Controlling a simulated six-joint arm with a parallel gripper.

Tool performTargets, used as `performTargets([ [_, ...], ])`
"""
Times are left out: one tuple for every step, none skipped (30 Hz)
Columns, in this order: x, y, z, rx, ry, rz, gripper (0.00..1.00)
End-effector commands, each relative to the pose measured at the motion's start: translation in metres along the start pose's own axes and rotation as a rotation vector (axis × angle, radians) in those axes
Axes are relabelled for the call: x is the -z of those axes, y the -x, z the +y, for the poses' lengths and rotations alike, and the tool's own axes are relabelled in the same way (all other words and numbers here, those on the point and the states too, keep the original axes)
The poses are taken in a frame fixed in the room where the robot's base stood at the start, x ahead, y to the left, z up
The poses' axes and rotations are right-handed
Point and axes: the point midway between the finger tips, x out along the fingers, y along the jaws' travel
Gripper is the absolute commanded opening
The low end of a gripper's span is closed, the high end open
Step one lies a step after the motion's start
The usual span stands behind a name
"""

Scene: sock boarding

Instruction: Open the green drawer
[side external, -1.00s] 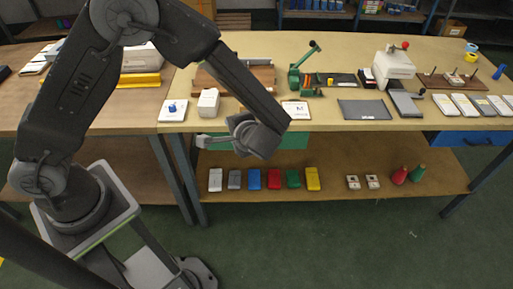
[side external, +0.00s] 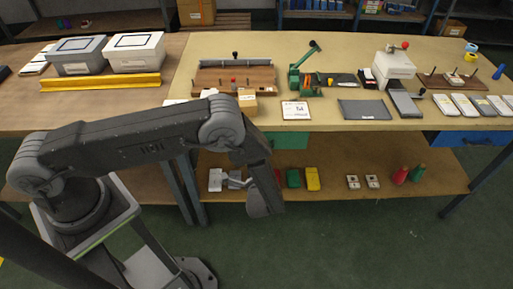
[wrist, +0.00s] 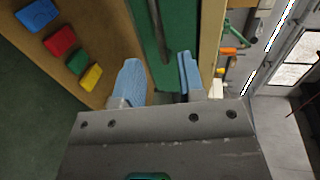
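The green drawer (side external: 290,142) sits under the front edge of the table in the side external view, partly covered by my arm. In the wrist view its green front (wrist: 148,35) is straight ahead, with a dark bar that looks like its handle (wrist: 158,30) running along it. My gripper (wrist: 160,78) is open, with its blue pads apart and the drawer front seen between and beyond them. The bar lies in line with the gap. I cannot tell whether the pads reach around it.
The tabletop (side external: 350,50) above carries tools and boxes. A blue drawer (side external: 462,138) is at the right.

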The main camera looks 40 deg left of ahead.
Motion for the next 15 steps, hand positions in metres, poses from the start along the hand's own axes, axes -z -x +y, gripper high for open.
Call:
performTargets([
  [-0.001, -0.013, 0.001, -0.001, 0.0, -0.005, 0.36],
  [-0.001, -0.019, 0.001, -0.001, 0.0, -0.005, 0.36],
  [-0.002, -0.027, 0.001, -0.001, -0.001, -0.006, 0.36],
  [-0.002, -0.033, 0.0, 0.0, -0.001, -0.005, 0.36],
  [-0.001, -0.038, 0.0, -0.001, 0.0, -0.006, 0.36],
  [-0.001, -0.046, 0.0, -0.001, 0.0, -0.004, 0.36],
  [-0.001, -0.051, 0.001, -0.002, -0.001, -0.004, 0.36],
  [-0.002, -0.055, 0.001, -0.002, 0.0, -0.005, 0.36],
  [-0.001, -0.061, 0.001, -0.001, 0.0, -0.003, 0.36],
  [-0.001, -0.065, 0.001, -0.001, -0.001, -0.003, 0.36],
  [-0.001, -0.068, 0.0, -0.001, -0.001, -0.004, 0.36],
  [-0.001, -0.072, 0.0, -0.001, -0.001, -0.003, 0.36],
  [-0.001, -0.074, 0.0, -0.001, -0.001, -0.002, 0.36],
  [-0.001, -0.076, 0.0, -0.001, -0.002, -0.002, 0.36],
  [-0.001, -0.079, 0.0, -0.001, -0.002, -0.002, 0.36],
])
